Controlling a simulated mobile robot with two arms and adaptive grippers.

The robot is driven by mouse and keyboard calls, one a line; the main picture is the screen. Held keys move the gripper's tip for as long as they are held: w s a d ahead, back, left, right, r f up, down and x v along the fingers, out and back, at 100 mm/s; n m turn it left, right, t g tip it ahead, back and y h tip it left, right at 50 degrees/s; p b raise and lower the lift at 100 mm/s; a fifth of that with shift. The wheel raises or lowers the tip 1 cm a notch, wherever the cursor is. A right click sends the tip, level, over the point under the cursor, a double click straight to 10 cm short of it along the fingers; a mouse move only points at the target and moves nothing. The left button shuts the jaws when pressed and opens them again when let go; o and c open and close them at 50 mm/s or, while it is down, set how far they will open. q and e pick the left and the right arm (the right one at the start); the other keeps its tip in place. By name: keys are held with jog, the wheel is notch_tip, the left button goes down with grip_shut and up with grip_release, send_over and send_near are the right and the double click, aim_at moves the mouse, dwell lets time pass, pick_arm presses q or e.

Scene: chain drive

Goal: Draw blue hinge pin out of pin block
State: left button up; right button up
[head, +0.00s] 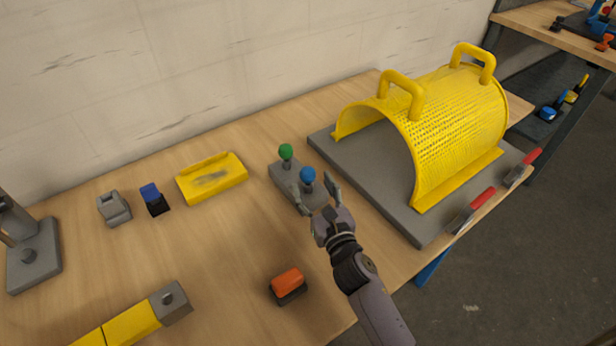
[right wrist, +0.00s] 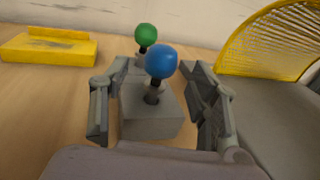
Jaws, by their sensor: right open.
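The blue hinge pin (head: 308,175) stands upright in the near end of the grey pin block (head: 283,178). Its round blue head (right wrist: 161,61) sits on a dark shank in the right wrist view. The green-headed pin (head: 286,152) stands in the block's far end, and it shows behind the blue one in the wrist view (right wrist: 146,35). My right gripper (head: 317,191) is open at the near end of the block. In the right wrist view its fingers (right wrist: 159,108) are on either side of the block and the blue pin, with gaps visible. My left gripper is not in view.
A yellow perforated guard (head: 452,125) on a grey base plate (head: 385,208) stands to the right. A yellow tray (head: 212,181), a blue-topped block (head: 152,196) and a grey block (head: 114,208) lie left. An orange-topped block (head: 288,284) lies in front, near the table edge.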

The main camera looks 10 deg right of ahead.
aim_at(310, 181)
jog(key=shift+w+a+f, duration=0.1)
jog(key=shift+w+a, duration=0.05)
jog(key=shift+w, duration=1)
jog(key=shift+w+a, duration=0.1)
jog(key=shift+w, duration=1)
grip_shut()
